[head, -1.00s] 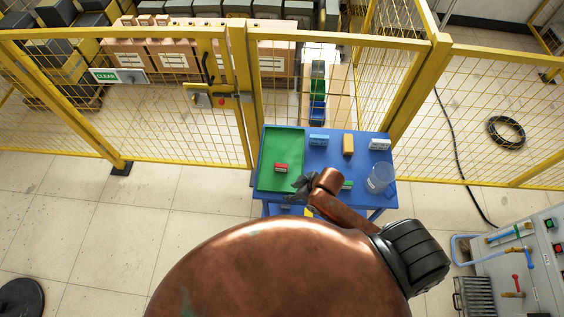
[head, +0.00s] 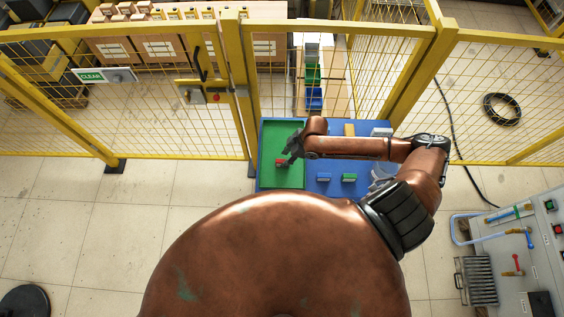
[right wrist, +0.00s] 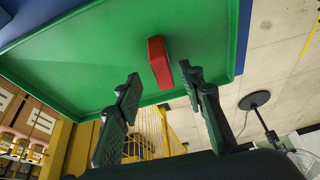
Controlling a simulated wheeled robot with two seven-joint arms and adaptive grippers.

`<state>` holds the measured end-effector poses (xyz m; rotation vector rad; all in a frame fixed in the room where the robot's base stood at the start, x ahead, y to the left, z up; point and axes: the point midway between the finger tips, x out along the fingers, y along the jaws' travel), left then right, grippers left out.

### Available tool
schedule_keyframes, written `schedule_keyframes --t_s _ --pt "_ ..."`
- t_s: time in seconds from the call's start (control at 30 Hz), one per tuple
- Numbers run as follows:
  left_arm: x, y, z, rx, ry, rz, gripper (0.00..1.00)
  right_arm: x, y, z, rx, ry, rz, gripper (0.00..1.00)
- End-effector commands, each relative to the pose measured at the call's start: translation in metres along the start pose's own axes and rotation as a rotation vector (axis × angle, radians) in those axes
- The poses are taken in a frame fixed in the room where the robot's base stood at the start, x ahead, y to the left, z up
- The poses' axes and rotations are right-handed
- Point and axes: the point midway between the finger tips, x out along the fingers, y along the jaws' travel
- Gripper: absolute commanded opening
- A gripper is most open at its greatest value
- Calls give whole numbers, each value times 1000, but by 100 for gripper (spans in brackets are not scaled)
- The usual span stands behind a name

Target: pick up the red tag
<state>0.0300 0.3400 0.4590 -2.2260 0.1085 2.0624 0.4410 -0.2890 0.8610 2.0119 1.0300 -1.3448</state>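The red tag (head: 280,163) is a small red block on the green tray (head: 270,135), at the left of the blue table. My right gripper (head: 291,154) is over the tray, just right of the tag in the head view. In the right wrist view the red tag (right wrist: 160,64) lies on the tray just beyond the two fingertips of my right gripper (right wrist: 160,84), roughly in line with the gap between them. The fingers are apart and nothing is between them. My left gripper is in no view.
The blue table (head: 312,184) also bears a blue block (head: 323,178), a green block (head: 349,178) and a clear beaker (head: 380,178). My right arm partly hides a yellow block (head: 349,129) and other things behind it. A yellow fence (head: 237,90) stands beyond the table.

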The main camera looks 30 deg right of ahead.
Motion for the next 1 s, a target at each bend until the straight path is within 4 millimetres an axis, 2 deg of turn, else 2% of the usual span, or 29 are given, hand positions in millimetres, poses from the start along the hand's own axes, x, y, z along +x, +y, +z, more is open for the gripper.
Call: schedule_keyframes --t_s 0.23,0.4,0.57,1.0 --pt "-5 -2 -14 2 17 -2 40 35 -4 1 -1 1 -1 36" --pt "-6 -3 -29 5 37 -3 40 42 -4 1 -3 1 0 36" --pt "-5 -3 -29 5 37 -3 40 42 -4 1 -5 1 -1 36" --pt "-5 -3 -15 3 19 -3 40 42 -4 0 -5 1 -1 6"
